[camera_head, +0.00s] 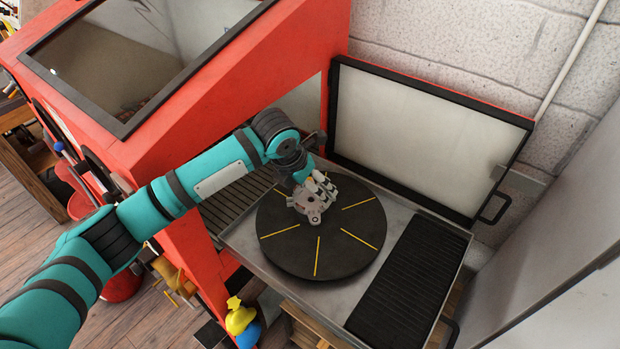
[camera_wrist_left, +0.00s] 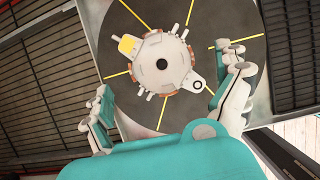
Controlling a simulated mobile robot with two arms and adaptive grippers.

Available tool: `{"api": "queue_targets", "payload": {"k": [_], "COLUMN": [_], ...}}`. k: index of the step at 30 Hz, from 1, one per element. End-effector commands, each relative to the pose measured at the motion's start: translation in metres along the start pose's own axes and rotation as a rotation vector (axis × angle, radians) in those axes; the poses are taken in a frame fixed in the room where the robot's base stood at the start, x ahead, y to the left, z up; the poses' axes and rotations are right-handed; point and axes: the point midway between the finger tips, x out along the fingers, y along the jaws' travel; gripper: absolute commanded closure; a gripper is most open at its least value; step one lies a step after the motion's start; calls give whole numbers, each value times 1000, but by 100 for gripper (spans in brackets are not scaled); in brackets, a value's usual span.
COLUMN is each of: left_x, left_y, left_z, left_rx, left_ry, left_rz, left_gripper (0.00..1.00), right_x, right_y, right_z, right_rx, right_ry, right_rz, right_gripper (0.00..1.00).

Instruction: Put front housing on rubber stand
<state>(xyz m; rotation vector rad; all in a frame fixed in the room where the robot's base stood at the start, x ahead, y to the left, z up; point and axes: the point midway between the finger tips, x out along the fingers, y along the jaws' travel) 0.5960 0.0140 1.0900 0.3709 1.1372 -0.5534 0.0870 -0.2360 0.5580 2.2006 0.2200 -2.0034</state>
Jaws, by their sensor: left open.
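The front housing (camera_wrist_left: 163,62) is a pale round metal part with a dark centre hole, lugs and a yellow patch. It lies near the middle of the round black turntable with yellow lines (camera_head: 285,250). In the head view the housing (camera_head: 312,208) is partly covered by my left gripper (camera_head: 318,184). In the left wrist view my left gripper (camera_wrist_left: 170,100) is open, its fingers apart on either side below the housing. No contact with the housing shows. My right gripper is not in view. I cannot make out a rubber stand with certainty.
The turntable sits on a metal tray (camera_head: 232,238) beside a red blasting cabinet (camera_head: 190,115). The cabinet's side door (camera_head: 430,135) stands open at the back. A black ribbed mat (camera_head: 408,285) lies on the right. A yellow and blue object (camera_head: 240,320) is below the tray.

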Motion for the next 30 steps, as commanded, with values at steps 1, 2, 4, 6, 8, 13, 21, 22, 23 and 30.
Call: {"api": "queue_targets", "payload": {"k": [1,2,4,6,8,13,21,22,23,30], "left_x": [-20,-25,-37,-46,-52,-67,-69,-69,-69,-69], "left_y": [1,1,0,1,1,0,0,0,0,0], "left_z": [4,4,3,3,2,1,0,0,0,0], "left_rx": [0,0,1,0,0,0,-1,-1,-1,-2], "left_ry": [1,1,1,1,0,0,1,1,1,0], "left_rz": [1,1,0,0,1,0,0,0,0,-1], "left_gripper": [0,0,0,0,0,0,0,0,0,0], "right_x": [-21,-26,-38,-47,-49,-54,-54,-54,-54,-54], "right_y": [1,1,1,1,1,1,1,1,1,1], "right_z": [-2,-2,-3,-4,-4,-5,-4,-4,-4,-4], "right_rx": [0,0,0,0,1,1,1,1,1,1], "right_ry": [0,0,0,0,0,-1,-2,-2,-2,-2], "right_rz": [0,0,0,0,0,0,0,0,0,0], "right_gripper": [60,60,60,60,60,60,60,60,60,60]}}
